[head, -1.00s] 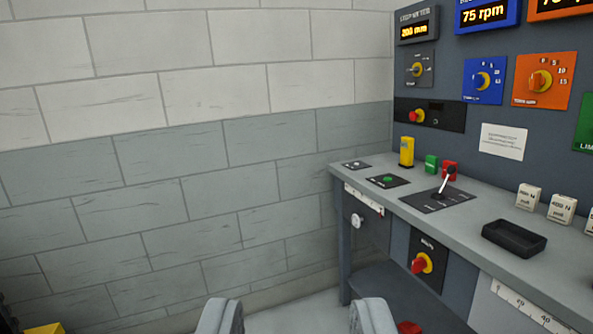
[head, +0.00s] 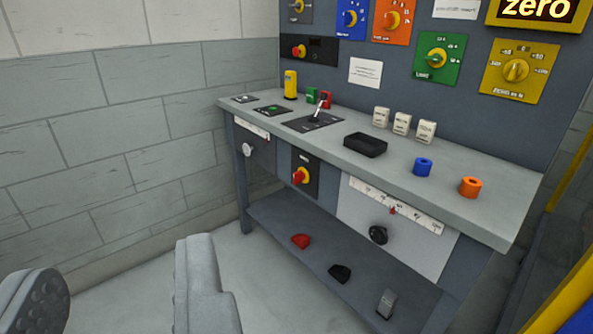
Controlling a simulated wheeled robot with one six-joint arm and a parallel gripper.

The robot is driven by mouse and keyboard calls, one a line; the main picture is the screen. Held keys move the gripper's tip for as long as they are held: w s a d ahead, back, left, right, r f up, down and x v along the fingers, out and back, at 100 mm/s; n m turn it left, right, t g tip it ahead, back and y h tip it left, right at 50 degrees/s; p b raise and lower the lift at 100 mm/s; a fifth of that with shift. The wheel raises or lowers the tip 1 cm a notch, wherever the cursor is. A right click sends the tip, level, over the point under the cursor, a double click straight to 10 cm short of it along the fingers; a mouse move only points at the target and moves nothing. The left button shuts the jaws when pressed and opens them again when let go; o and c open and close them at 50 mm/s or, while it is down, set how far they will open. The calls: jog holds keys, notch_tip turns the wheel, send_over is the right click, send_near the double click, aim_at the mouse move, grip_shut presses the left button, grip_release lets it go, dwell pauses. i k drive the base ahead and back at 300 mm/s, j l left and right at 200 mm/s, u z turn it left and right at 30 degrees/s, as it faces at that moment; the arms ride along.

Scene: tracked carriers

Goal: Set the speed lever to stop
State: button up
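A lever with a pale tip (head: 321,106) stands on a black plate (head: 298,124) on the grey bench. It is the only stick-like lever I see on the bench top. It leans slightly to the right, and the marks on its plate are too small to read. My gripper (head: 122,275) is open and empty at the lower left, its two grey fingers wide apart. It is in front of the bench, well short of the lever and touching nothing.
The bench (head: 470,210) also bears a black tray (head: 365,146), white blocks, a blue ring (head: 423,167) and an orange ring (head: 470,187). A yellow block (head: 290,85) stands left of the lever. Loose pieces lie on the lower shelf (head: 325,255). The floor before the bench is clear.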

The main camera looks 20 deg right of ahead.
aim_at(324, 95)
jog(key=z, duration=0.3)
jog(key=i+j+z, duration=0.1)
jog(key=i+z, duration=0.3)
jog(key=i+j+z, duration=0.2)
jog(key=i+z, duration=0.25)
jog(key=i+j+z, duration=0.2)
jog(key=i+j, duration=1.05)
